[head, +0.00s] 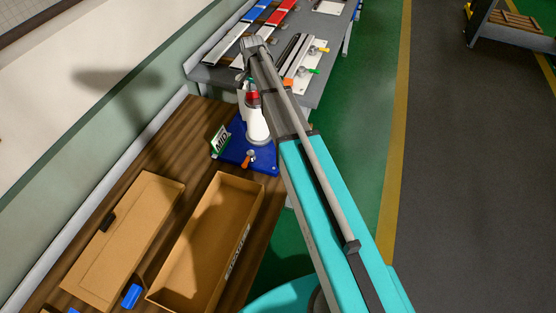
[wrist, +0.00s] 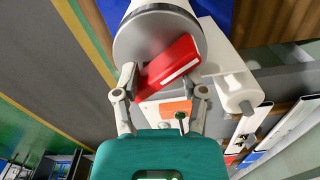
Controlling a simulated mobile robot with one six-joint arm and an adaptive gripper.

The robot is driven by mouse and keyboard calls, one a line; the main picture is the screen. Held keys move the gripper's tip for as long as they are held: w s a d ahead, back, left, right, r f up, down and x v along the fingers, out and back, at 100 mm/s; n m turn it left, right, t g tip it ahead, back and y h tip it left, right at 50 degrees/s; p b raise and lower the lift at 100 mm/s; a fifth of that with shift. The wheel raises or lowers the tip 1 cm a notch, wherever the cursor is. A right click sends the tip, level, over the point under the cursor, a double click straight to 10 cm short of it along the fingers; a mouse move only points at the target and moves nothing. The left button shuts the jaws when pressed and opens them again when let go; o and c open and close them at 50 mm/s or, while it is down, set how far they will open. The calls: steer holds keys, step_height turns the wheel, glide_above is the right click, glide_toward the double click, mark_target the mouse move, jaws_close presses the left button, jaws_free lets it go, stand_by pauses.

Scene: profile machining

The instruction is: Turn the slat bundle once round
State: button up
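A red slat bundle (wrist: 168,68) with a white stripe stands at a slant over the round grey disc (wrist: 140,45) of a white stand. In the head view the bundle (head: 253,97) shows small on top of the white stand (head: 257,125). My gripper (wrist: 161,80) has its two fingers spread wide. The left finger is beside the bundle's lower left end; the right finger is below and right of it. I cannot tell whether either finger touches it. In the head view my gripper is mostly hidden by my arm.
The stand is on a blue base (head: 238,150) with an orange-handled clamp and an MFD-like sign (head: 221,141). A white roll (wrist: 240,93) is close right of the gripper. Open cardboard boxes (head: 250,192) lie in front; a grey bench (head: 215,73) with slats and clamps stands behind.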

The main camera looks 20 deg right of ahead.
steer(key=n, duration=0.5)
steer(key=shift+n, duration=0.3)
step_height(320, 180, up, 14)
steer(key=p, duration=1.4)
steer(key=s+f+n+b, duration=0.1)
steer(key=s+f+b, duration=0.8)
steer(key=s, duration=0.5)
steer(key=s+f+n+b, duration=0.2)
steer(key=s+f+b, duration=0.7)
steer(key=s, duration=0.6)
steer(key=shift+s+f+b, duration=0.25)
steer(key=shift+f+b, duration=0.1)
steer(key=shift+f, duration=0.05)
steer(key=shift+r, duration=0.1)
steer(key=w+r+n+p, duration=0.9)
steer(key=w+n, duration=0.3)
steer(key=w, duration=0.2)
steer(key=w+r+n+p, duration=0.9)
steer(key=w+n, duration=0.3)
steer(key=w, duration=0.3)
steer(key=shift+w+r+p, duration=0.25)
steer(key=shift+r+p, duration=0.1)
steer(key=shift+p, duration=0.05)
